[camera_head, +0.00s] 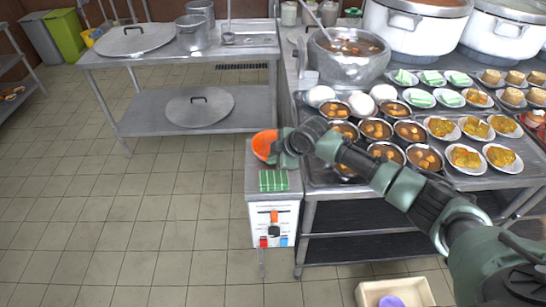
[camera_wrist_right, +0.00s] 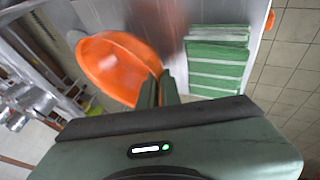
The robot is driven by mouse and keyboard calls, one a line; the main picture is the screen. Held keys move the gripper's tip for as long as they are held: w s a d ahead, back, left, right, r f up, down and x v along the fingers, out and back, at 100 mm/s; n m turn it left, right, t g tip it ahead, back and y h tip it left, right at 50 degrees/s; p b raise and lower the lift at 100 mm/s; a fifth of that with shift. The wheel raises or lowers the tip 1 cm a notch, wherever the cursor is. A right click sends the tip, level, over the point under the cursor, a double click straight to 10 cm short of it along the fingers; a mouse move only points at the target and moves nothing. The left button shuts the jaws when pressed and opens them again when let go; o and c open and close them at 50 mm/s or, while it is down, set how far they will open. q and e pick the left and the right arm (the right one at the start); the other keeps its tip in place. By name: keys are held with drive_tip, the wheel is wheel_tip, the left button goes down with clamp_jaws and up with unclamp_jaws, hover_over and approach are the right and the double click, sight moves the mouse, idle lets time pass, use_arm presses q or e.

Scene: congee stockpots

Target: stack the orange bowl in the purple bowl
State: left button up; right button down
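The orange bowl (camera_head: 264,145) is at the left edge of the narrow steel counter, tilted. It also shows in the right wrist view (camera_wrist_right: 112,66), with its rim at my fingertips. My right gripper (camera_head: 284,148) is at the bowl's right side; its fingers (camera_wrist_right: 163,88) are close together on the rim. I cannot tell whether the bowl touches the counter. The purple bowl (camera_head: 391,301) sits in a cream tub (camera_head: 364,290) at the bottom edge, partly cut off by the frame. My left gripper is not in view.
A green cloth stack (camera_head: 273,181) lies on the narrow counter (camera_head: 290,208) beside the gripper. Several filled bowls (camera_head: 376,129) and plates (camera_head: 466,157) crowd the steel table under my right arm. A large pot (camera_head: 349,66) stands behind. The tiled floor at left is clear.

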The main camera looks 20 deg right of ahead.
drive_tip(key=c, duration=1.6)
unclamp_jaws()
drive_tip(key=shift+f, duration=0.1)
